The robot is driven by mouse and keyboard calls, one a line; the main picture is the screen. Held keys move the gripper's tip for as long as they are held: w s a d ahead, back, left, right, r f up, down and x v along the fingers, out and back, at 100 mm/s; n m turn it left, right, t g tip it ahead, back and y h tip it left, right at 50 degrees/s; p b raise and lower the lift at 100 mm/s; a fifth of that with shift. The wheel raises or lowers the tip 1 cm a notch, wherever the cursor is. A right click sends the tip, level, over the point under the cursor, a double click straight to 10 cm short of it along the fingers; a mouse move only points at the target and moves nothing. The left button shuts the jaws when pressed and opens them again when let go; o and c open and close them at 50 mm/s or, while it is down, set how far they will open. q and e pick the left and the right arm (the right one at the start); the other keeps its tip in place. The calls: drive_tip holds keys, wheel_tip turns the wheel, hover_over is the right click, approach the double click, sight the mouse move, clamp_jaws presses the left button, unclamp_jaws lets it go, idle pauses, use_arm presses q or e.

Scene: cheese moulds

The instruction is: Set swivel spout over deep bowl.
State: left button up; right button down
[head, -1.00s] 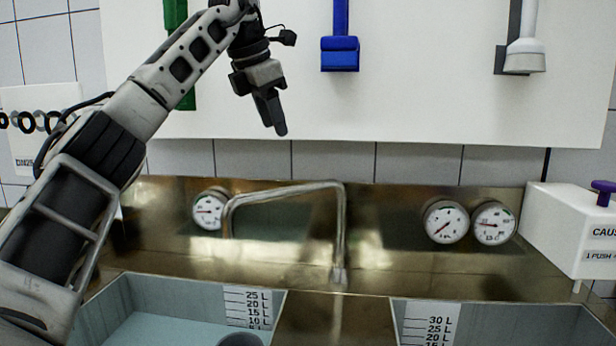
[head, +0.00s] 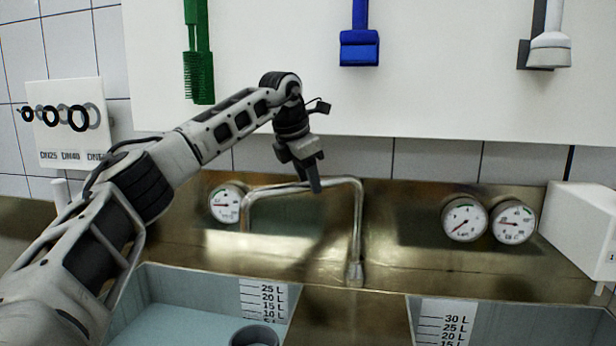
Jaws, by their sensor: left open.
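The metal swivel spout (head: 300,187) stands at the back of the sink. The left bowl (head: 165,281) has a scale up to 25 L, and the right bowl (head: 490,309) a scale up to 30 L. Both are cut off by the lower edge, so I cannot compare their depths. My left gripper (head: 316,187) is open and points down at the spout's horizontal tube, overlapping it in the picture. I cannot tell whether it touches. My right gripper is out of view.
A grey cup-like thing (head: 255,335) is in the left bowl. Round gauges (head: 226,204) sit on the metal splashback, with two more at the right (head: 465,219). A white box (head: 585,225) stands far right. Brushes hang on the white board above.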

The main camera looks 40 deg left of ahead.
use_arm(q)
drive_tip(key=shift+w+f, duration=0.1)
drive_tip(key=shift+f, duration=0.05)
drive_tip(key=shift+c, duration=0.3)
clamp_jaws()
drive_tip(key=shift+d, duration=0.1)
